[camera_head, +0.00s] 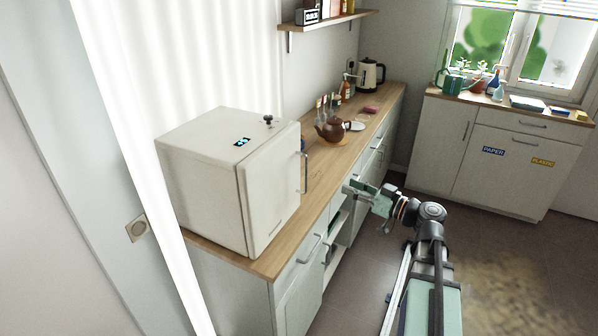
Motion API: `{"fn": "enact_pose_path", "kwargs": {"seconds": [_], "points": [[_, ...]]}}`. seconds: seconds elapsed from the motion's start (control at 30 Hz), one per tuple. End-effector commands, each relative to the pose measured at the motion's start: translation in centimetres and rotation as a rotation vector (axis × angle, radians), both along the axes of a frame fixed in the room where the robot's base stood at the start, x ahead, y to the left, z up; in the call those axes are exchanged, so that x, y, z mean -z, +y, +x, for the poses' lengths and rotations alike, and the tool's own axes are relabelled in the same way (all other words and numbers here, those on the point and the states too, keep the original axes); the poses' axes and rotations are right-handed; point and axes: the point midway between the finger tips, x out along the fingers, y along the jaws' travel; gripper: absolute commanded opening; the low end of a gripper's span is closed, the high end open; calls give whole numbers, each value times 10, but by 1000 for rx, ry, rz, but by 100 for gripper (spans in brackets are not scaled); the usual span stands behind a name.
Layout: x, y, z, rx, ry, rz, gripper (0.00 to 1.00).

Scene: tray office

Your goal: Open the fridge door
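A small white fridge (215,180) stands on the near end of the wooden counter in the camera_head view. Its door (270,190) faces right and looks shut. A dark vertical bar handle (304,173) is on the door's far edge. My gripper (352,189) is to the right of the handle, clearly apart from it in the picture and in front of the counter's edge. Its fingers point left toward the counter. They are too small to tell whether they are open or shut. I see nothing held in it.
A brown teapot (333,128) stands on the counter (345,152) beyond the fridge, with a kettle (371,74) farther back. Drawer handles, such as the near one (310,249), stick out below. The floor (490,265) to the right is clear.

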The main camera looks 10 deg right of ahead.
Motion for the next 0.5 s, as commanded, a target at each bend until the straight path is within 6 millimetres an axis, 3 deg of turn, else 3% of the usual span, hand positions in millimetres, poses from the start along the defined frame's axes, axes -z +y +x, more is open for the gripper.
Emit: {"fn": "enact_pose_path", "kwargs": {"seconds": [0.27,0.5], "points": [[-1,7,8,-1,-57,-65,36],[-2,32,38,-3,-53,-64,36]]}}
